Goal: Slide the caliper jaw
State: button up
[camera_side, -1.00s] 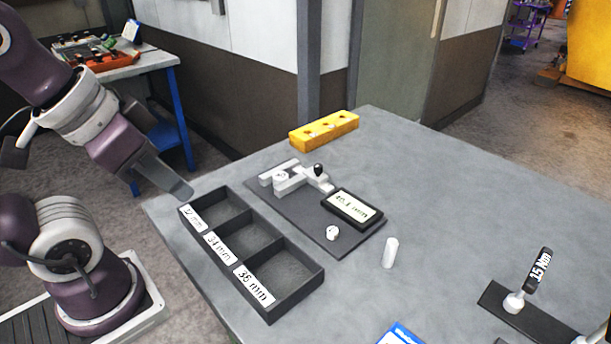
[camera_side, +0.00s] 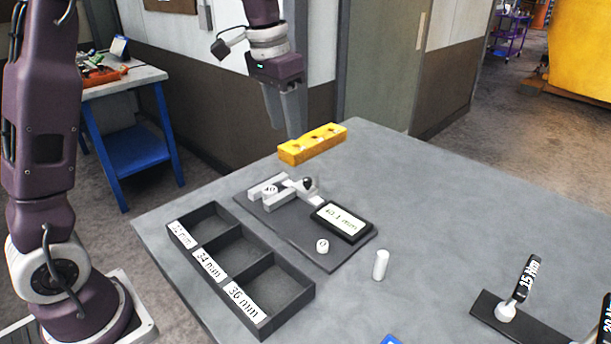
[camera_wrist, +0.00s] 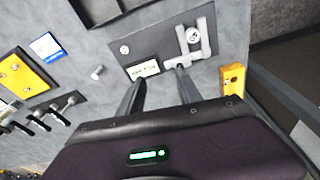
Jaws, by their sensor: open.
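The caliper (camera_side: 285,194) has pale grey jaws, a short beam and a black knob (camera_side: 308,183), on a dark base plate (camera_side: 300,242). A small round white piece (camera_side: 270,190) sits at the jaws. The display (camera_side: 342,221) on the plate seems to read 40.1 mm. A white round button (camera_side: 322,246) is near the plate's front. My gripper (camera_side: 283,133) is open and empty, pointing down, raised above and behind the caliper by the yellow block. In the wrist view, my fingers (camera_wrist: 160,82) are apart, below the display (camera_wrist: 144,70) and caliper (camera_wrist: 194,40).
A black three-compartment tray (camera_side: 285,307) with mm labels is at the left front. A white cylinder (camera_side: 381,265) stands right of the plate. A yellow block with holes (camera_side: 313,144) lies at the back edge. A torque tool marked 15 Nm (camera_side: 527,278) is at right. The table centre-right is clear.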

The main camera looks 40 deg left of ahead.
jog(key=m+g, duration=0.1)
jog(key=g, duration=0.1)
send_near(307, 179)
jog(key=shift+s+d+f, duration=0.25)
jog(key=shift+s, duration=0.05)
jog(key=shift+m, duration=0.3)
jog(key=f, duration=0.8)
jog(key=shift+w+a, duration=0.1)
jog(key=shift+w, duration=0.2)
grip_shut()
